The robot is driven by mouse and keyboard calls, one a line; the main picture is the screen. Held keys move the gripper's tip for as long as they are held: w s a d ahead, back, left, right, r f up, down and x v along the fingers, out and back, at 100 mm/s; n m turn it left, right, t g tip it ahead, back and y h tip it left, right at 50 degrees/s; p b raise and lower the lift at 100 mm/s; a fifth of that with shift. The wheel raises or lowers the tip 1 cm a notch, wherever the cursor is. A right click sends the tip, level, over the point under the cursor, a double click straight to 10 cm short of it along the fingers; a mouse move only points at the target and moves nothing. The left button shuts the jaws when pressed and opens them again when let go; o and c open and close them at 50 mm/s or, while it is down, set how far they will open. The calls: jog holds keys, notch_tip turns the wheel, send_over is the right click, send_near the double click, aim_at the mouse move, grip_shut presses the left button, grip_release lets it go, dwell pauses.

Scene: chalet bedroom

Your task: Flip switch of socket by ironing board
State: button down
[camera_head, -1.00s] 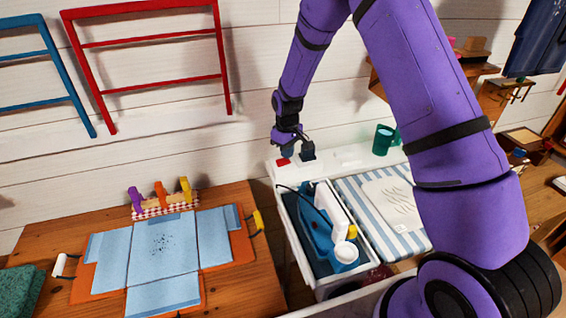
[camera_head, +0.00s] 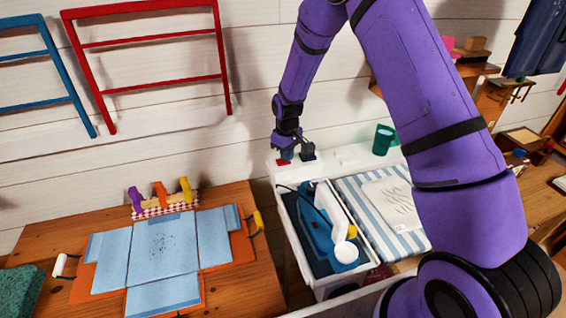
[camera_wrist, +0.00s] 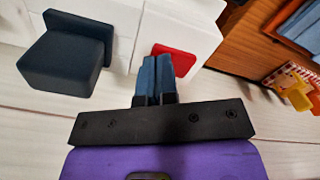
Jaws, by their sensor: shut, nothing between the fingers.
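The socket's red switch (camera_head: 283,162) sits at the left end of the white ledge behind the ironing board, and shows in the wrist view (camera_wrist: 176,58). A dark plug block (camera_head: 308,151) stands beside it to the right in the head view; in the wrist view it is large at the left (camera_wrist: 66,55). My gripper (camera_head: 288,158) is shut and empty, its blue fingertips (camera_wrist: 156,62) at the red switch and partly hiding it. I cannot tell whether they touch it. The striped ironing board (camera_head: 350,205) lies in front of the ledge.
A blue iron (camera_head: 318,228) stands in a tray left of the board. A green mug (camera_head: 383,139) stands on the ledge to the right. The wooden table (camera_head: 232,285) at left holds a folded blue cloth (camera_head: 160,250) and colored pegs (camera_head: 160,195).

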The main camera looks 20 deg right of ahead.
jog(key=shift+r, duration=3.45)
jog(key=shift+r, duration=0.15)
jog(key=s+d+r+m+t, duration=0.1)
jog(key=s+d+r, duration=0.1)
jog(key=s+r, duration=0.8)
jog(key=s+d+r+m+t, duration=0.2)
jog(key=s+r, duration=0.3)
jog(key=r, duration=0.9)
jog(key=s+d+r+m+t, duration=0.1)
jog(key=s+r, duration=0.2)
jog(key=s, duration=0.8)
jog(key=s+d+r+m+t, duration=0.1)
jog(key=s+d+r+m, duration=0.1)
jog(key=s, duration=1)
jog(key=shift+r, duration=0.85)
